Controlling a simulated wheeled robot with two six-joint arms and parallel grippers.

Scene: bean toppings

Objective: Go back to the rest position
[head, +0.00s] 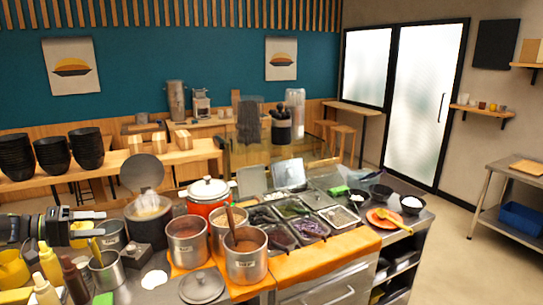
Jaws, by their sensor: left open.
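My left gripper (99,224) comes in from the left edge, above the left end of the counter. Its two fingers point right and stand apart with nothing held between them. My right gripper is not in view.
Squeeze bottles (50,262) and a metal cup (106,272) crowd the counter below the gripper. Tall metal pots (245,263) stand mid-counter, with topping trays (295,210) behind. An orange plate (380,217) and black bowls (411,204) are at the right.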

